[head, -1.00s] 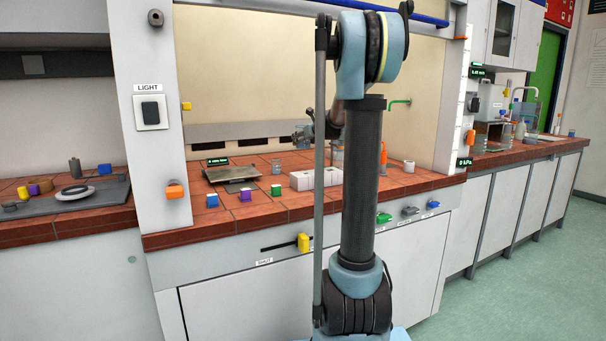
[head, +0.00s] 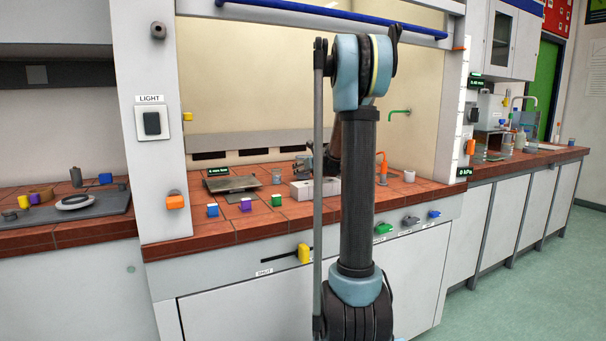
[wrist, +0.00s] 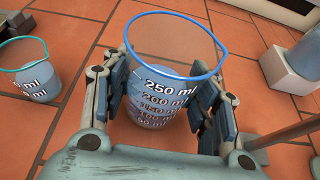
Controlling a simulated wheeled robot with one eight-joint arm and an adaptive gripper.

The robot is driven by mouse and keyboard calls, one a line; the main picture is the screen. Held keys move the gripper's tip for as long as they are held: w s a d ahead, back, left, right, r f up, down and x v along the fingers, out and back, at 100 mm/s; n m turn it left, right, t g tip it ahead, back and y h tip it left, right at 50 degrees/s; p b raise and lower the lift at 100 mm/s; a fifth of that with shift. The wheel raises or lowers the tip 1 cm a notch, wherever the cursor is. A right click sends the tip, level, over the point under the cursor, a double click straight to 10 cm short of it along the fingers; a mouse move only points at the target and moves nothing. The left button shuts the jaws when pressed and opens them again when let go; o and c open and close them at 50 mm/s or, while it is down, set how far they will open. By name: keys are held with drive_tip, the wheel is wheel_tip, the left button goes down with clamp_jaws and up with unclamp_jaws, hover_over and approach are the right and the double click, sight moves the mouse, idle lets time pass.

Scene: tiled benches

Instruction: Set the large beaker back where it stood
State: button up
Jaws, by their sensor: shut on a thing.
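The large beaker (wrist: 165,95) is clear, with a blue rim and marks up to 250 ml, and holds some pale liquid. In the wrist view it stands upright between the fingers of my gripper (wrist: 163,108), which is shut on its sides. Red-brown tiles show below it; I cannot tell whether its base touches them. In the head view my gripper (head: 308,163) is low inside the fume hood, partly behind my arm, and the large beaker cannot be made out. A smaller beaker (wrist: 30,75) with a green rim stands to the left, apart from it; it also shows in the head view (head: 276,176).
A grey plate device (head: 232,184) is at the left, with small coloured blocks (head: 246,204) along the front. An orange item (head: 382,168) and a white cup (head: 409,176) stand at the right.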

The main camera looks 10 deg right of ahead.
drive_tip(key=shift+f, duration=0.3)
drive_tip(key=shift+f, duration=0.15)
drive_tip(key=o, duration=1.3)
